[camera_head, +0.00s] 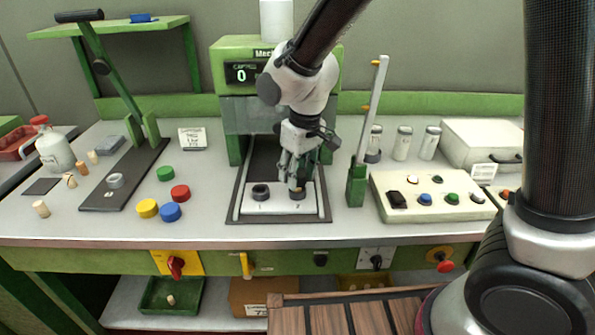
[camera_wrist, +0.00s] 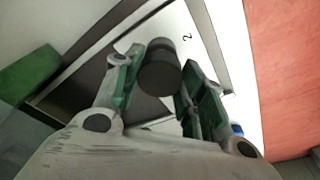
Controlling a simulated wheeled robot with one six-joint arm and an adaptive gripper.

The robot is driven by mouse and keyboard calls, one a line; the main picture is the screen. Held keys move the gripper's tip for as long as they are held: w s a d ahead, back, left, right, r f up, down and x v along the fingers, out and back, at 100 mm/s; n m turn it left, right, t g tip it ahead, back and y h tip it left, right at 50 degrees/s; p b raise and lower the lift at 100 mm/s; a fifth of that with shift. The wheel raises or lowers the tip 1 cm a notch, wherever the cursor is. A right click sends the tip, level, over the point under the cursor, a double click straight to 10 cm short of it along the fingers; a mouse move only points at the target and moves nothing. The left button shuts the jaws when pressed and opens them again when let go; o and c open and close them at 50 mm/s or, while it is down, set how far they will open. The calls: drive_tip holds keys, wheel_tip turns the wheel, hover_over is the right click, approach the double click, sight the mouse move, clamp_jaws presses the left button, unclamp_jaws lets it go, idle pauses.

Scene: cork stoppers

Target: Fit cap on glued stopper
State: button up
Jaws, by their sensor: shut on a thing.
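My gripper (camera_head: 297,180) points down over the right end of the white fixture (camera_head: 278,205) in the green press. It is shut on a dark cylindrical piece, which looks like a black cap (camera_wrist: 158,78), between the green-padded fingers in the wrist view. A second dark round part shows right behind it there; I cannot tell if they touch. In the head view a dark round part (camera_head: 297,194) sits just under the fingertips at the fixture's right spot. A black ring (camera_head: 260,191) sits at its left spot. I cannot make out the glued stopper clearly.
Green (camera_head: 165,173), red (camera_head: 180,192), yellow (camera_head: 148,208) and blue (camera_head: 171,211) discs lie left of the press. A lever tool (camera_head: 120,185) and loose corks (camera_head: 41,208) are farther left. A green post (camera_head: 356,185) and button panel (camera_head: 430,205) stand close on the right.

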sight(303, 177)
drive_tip(key=shift+f, duration=0.45)
drive_tip(key=o, duration=0.8)
drive_tip(key=shift+r, duration=0.15)
wheel_tip(303, 177, up, 12)
drive_tip(key=s+d, duration=0.1)
drive_tip(key=shift+s, duration=0.2)
drive_tip(key=shift+s+f, duration=0.1)
drive_tip(key=shift+f, duration=0.1)
